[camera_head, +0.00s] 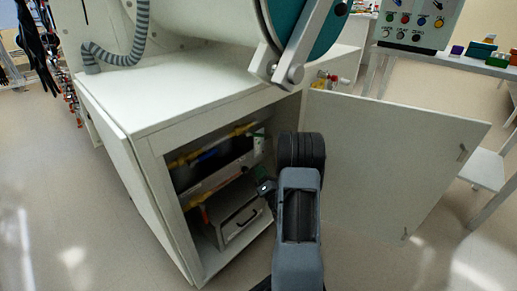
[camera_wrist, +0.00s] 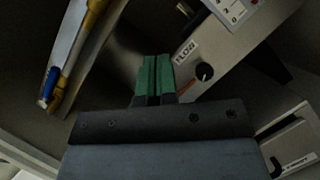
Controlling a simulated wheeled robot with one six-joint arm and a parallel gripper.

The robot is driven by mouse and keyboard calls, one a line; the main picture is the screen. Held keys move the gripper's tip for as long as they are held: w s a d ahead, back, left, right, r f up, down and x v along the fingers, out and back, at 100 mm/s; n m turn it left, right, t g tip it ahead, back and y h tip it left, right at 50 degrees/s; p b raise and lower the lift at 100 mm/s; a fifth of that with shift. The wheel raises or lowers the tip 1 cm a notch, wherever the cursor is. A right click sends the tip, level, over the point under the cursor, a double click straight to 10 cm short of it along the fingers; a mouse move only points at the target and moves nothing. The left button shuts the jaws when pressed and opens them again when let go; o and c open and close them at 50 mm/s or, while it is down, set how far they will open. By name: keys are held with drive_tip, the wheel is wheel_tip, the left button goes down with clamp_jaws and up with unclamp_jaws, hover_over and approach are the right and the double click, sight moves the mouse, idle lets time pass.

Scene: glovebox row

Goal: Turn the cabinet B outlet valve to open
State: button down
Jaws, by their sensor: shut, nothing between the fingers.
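A blue valve handle (camera_wrist: 49,82) lies along a yellow pipe (camera_wrist: 88,28) at the left in the wrist view. In the head view a blue handle (camera_head: 207,156) shows on the upper yellow pipe (camera_head: 238,131) inside the open cabinet (camera_head: 160,143). No label tells me which valve is the cabinet B outlet. My gripper (camera_wrist: 153,76) has green fingertips pressed together and empty. It is inside the cabinet, to the right of the blue handle in the wrist view and apart from it.
The open door (camera_head: 390,165) stands at the right of my arm. A panel with a black knob (camera_wrist: 205,72) is close right of my fingers, and a white box (camera_wrist: 236,10) sits above it.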

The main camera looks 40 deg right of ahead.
sight(255, 135)
drive_tip(key=w+d+r+n+t, duration=0.1)
drive_tip(key=w+d+r+t, duration=0.1)
drive_tip(key=w+d+r, duration=0.2)
drive_tip(key=shift+w+r+n+h+b, duration=0.3)
drive_tip(key=shift+w+r+n+h, duration=0.1)
drive_tip(key=shift+w+r, duration=1.05)
drive_tip(key=shift+s+r, duration=0.1)
